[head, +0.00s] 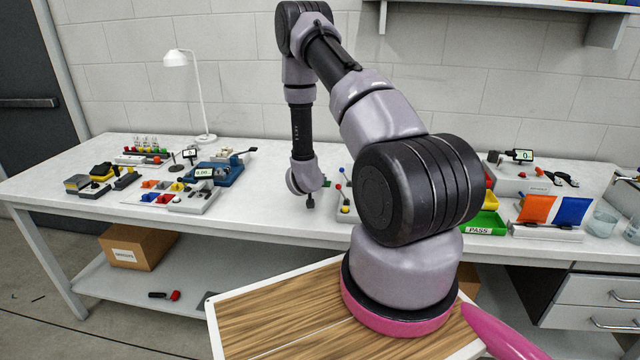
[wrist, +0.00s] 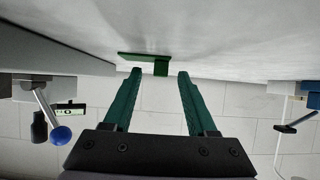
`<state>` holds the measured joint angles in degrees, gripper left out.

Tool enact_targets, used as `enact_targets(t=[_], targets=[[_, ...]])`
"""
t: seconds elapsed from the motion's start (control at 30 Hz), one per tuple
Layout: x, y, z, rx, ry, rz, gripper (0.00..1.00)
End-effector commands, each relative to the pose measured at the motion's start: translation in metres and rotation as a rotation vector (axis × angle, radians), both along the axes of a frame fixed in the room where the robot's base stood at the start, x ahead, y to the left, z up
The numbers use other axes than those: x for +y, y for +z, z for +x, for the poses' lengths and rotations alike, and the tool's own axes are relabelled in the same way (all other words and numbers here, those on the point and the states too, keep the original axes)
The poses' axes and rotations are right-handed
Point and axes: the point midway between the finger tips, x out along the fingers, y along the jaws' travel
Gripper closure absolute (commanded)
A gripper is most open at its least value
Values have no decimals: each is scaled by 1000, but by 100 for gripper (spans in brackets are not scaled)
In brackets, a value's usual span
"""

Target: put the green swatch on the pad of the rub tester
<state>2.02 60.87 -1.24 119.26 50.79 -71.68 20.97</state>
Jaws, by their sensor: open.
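A flat dark green piece with a small upright tab, which looks like the green swatch (wrist: 143,55), lies on the table just beyond the fingertips. A device with a blue-knobbed lever (wrist: 52,118) and a small display stands to the left in the wrist view. I cannot tell for sure whether it is the rub tester.
My arm hides part of the table's middle. A blue device (head: 221,172) and trays of small parts stand to the left. A green PASS bin (head: 484,224), an orange swatch (head: 536,208) and a blue swatch (head: 573,211) are on the right. Bare tabletop (head: 265,205) lies left of the gripper.

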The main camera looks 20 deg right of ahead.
Motion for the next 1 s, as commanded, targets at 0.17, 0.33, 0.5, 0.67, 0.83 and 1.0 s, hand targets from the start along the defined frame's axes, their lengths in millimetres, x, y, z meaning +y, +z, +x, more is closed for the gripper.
enact_targets(t=[0.17, 0.33, 0.5, 0.67, 0.83, 1.0], targets=[[-5, -5, 8, -1, 0, 1, 43], [-4, -5, 8, 0, 1, 0, 43], [-5, -5, 7, 0, 1, 0, 100], [-4, -5, 7, 0, 1, 0, 100], [-4, -3, 7, 0, 1, 0, 100], [-5, 10, 8, -2, 2, 0, 100]])
